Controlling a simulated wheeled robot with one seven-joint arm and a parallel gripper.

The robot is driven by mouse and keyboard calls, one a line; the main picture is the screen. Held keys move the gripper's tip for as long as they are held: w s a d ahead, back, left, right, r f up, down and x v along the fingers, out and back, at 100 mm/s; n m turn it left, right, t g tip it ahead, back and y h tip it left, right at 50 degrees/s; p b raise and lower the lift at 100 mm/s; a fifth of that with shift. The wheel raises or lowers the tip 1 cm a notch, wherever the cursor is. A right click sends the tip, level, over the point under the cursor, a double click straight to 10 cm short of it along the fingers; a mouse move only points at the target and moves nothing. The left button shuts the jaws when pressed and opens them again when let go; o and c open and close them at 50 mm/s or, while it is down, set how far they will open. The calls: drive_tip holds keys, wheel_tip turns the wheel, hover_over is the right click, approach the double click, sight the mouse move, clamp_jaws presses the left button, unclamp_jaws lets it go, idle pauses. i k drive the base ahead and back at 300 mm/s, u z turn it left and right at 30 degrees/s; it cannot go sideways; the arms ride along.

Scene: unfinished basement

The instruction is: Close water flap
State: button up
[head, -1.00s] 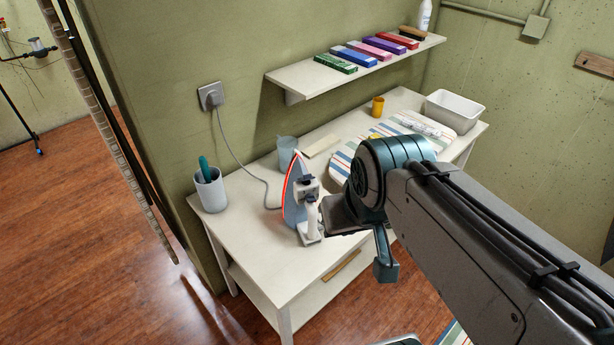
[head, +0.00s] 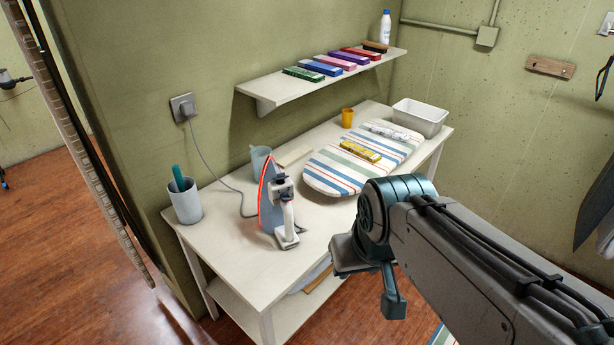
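A light blue and white iron (head: 281,212) stands upright on its heel on the white table (head: 240,262), its red-edged soleplate facing left. A small dark part shows near its upper end; the water flap is too small to make out, and I cannot tell whether it is open. My gripper (head: 368,280) is to the right of the iron and apart from it, near the table's front edge. Its fingers are seen from behind and partly hidden by my wrist, so their opening is unclear. I see nothing held in it.
A striped ironing pad (head: 340,172) with a yellow item (head: 360,149) lies behind. A grey-blue cup (head: 260,160) and a white holder (head: 184,202) stand near the iron. The iron's cord runs to a wall socket (head: 184,107). A shelf (head: 300,86) overhangs the back.

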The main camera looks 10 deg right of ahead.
sight(282, 175)
drive_tip(key=z, duration=0.4)
drive_tip(key=k, duration=0.9)
drive_tip(key=z, duration=0.95)
drive_tip(key=i, duration=1.4)
drive_tip(key=u, duration=0.4)
drive_tip(key=i, duration=0.9)
drive_tip(key=u, duration=1.3)
drive_tip(key=i, duration=0.45)
drive_tip(key=u, duration=0.45)
